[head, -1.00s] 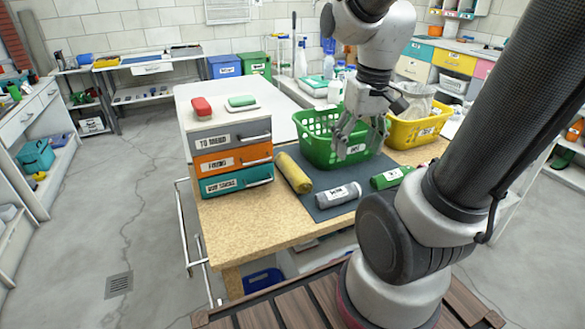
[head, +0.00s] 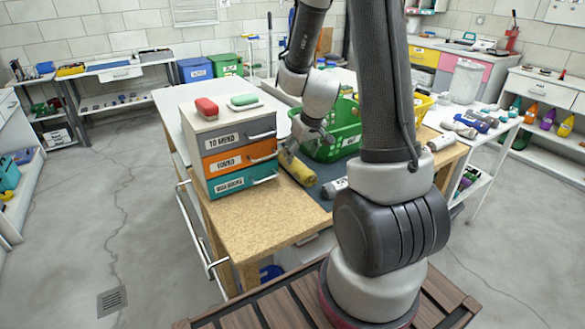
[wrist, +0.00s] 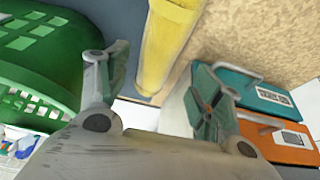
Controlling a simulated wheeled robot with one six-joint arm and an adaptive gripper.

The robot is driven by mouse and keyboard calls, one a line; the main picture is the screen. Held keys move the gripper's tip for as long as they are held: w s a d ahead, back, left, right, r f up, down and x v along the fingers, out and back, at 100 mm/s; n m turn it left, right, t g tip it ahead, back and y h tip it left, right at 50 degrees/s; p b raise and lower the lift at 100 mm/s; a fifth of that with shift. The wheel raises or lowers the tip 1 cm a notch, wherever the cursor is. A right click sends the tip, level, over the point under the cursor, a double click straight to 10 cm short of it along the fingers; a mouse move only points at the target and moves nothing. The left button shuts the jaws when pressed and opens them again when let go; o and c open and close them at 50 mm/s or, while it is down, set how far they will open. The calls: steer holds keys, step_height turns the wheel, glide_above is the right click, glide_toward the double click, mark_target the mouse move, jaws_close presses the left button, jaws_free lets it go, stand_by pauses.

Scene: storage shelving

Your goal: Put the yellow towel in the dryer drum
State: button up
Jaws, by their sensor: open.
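The towel also shows in the wrist view (wrist: 166,42), running out of the top of the picture. My gripper (head: 297,146) is open and empty at the towel's far end. In the wrist view my gripper's two fingers (wrist: 160,72) are spread to either side of the towel's line, with the towel beyond them. I cannot tell if they touch it. I cannot make out a dryer drum in either view.
A green basket (head: 338,140) stands right of my gripper and fills the wrist view's left. The drawer unit (head: 240,163) stands close on the left, with red and green items on top. A grey roll (head: 335,187) lies nearby. The table's front left is clear.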

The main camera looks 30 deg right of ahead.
mark_target(295, 161)
steer(key=x, duration=0.6)
steer(key=shift+w+f, duration=0.2)
steer(key=shift+f, duration=0.1)
steer(key=c, duration=1)
steer(key=shift+r, duration=0.1)
steer(key=shift+c, duration=0.2)
